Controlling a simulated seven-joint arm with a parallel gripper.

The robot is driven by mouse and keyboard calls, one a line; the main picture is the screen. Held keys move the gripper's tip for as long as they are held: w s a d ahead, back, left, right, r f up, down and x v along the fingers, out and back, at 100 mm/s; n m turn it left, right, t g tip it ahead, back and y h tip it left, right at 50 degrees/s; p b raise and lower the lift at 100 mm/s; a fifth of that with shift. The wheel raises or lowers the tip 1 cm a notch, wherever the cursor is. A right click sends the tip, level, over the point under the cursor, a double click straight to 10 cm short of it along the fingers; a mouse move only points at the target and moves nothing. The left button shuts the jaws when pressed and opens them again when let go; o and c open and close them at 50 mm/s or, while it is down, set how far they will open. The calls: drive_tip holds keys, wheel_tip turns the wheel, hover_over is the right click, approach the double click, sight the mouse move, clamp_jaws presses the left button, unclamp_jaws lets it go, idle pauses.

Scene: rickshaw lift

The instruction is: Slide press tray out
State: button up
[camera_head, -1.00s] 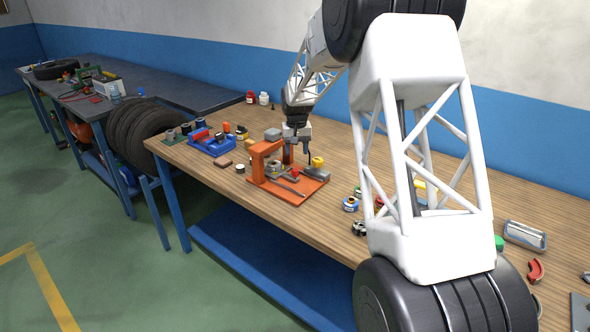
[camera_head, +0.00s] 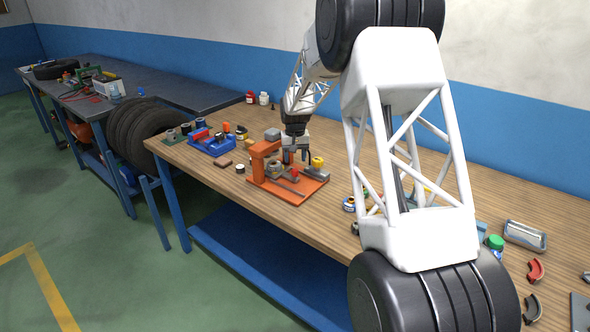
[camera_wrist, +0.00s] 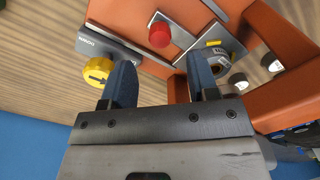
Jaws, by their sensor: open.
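The orange press (camera_head: 257,162) stands on its orange base plate (camera_head: 311,189) on the wooden bench. In the wrist view, a flat grey metal tray (camera_wrist: 182,38) lies across the orange base (camera_wrist: 118,14) with a red knob (camera_wrist: 159,35) on it. A ring-shaped part (camera_wrist: 217,63) sits in a grey holder at the right of the tray. My gripper (camera_wrist: 162,82) is open and empty above the base, on the near side of the red knob. In the head view my gripper (camera_head: 297,156) is over the base, right of the press column. Contact cannot be told.
A grey block with a yellow arrow knob (camera_wrist: 98,72) is close beside the left finger; the knob also shows in the head view (camera_head: 317,162). A blue tool holder (camera_head: 211,145) stands left of the press. Jars and small parts lie to the right.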

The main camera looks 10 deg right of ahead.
sight(295, 170)
drive_tip(key=shift+f, duration=2.75)
clamp_jaws()
